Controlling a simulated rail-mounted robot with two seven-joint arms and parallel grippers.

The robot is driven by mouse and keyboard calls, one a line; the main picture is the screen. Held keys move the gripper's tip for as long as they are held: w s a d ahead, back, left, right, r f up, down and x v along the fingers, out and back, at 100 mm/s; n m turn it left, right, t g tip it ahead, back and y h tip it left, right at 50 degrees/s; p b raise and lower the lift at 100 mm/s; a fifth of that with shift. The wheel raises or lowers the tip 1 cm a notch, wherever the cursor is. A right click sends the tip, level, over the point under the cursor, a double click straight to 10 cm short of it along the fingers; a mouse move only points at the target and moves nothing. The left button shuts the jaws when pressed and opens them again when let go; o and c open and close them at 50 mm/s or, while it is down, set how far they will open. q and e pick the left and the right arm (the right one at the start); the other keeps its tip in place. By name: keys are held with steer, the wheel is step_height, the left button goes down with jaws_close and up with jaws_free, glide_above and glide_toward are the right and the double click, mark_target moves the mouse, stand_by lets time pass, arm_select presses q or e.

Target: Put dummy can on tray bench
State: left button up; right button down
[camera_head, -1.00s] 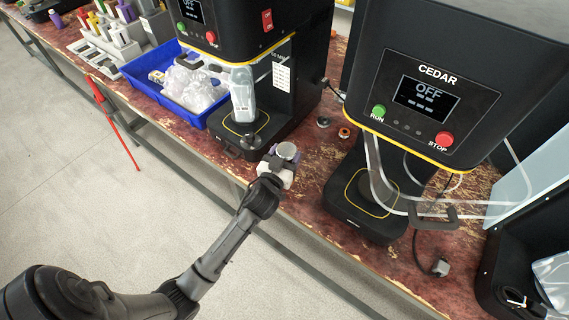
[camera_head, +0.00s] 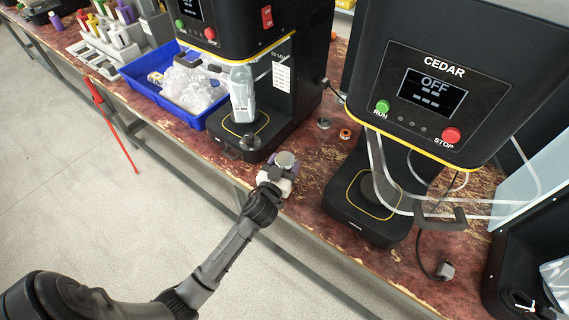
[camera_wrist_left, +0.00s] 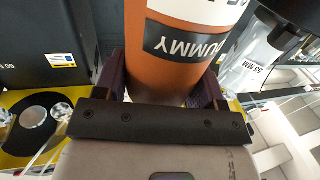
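The dummy can (camera_wrist_left: 185,50) is orange-brown with a black-and-white label reading "DUMMY" in the left wrist view. In the head view only its grey round top (camera_head: 286,159) shows clearly. My left gripper (camera_head: 277,172) has its purple-padded fingers on both sides of the can and appears shut on it. The can is near the front edge of the red-brown worktop, between two black machines. Whether it touches the worktop cannot be told. My right gripper is not in view. I cannot make out which surface is the tray bench.
The CEDAR machine (camera_head: 425,95), its display reading OFF, stands right of the can. Another black machine (camera_head: 245,45) stands left, holding a clear container. A blue tray (camera_head: 140,82) with clear plastic pieces is farther left. Two small rings (camera_head: 345,134) lie behind the can.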

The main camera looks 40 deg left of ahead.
arm_select(q)
steer(key=o, duration=0.4)
steer(key=shift+r, duration=0.1)
steer(key=shift+s+d, duration=0.1)
steer(key=shift+s, duration=0.05)
steer(key=s+d+f+m+g+h, duration=0.1)
steer(key=s+d+g, duration=0.3)
steer(key=s, duration=0.6)
steer(key=s+d+f+m+g+h+p, duration=0.1)
steer(key=s+d+f+m+g+h, duration=0.1)
steer(key=s, duration=0.9)
steer(key=s+d+f+m+g+h, duration=0.2)
steer(key=s+d+f+g, duration=0.2)
steer(key=s+g, duration=0.3)
steer(key=s+d, duration=0.1)
steer(key=s, duration=0.3)
steer(key=shift+d+f+g, duration=0.3)
steer(key=shift+d+f, duration=0.05)
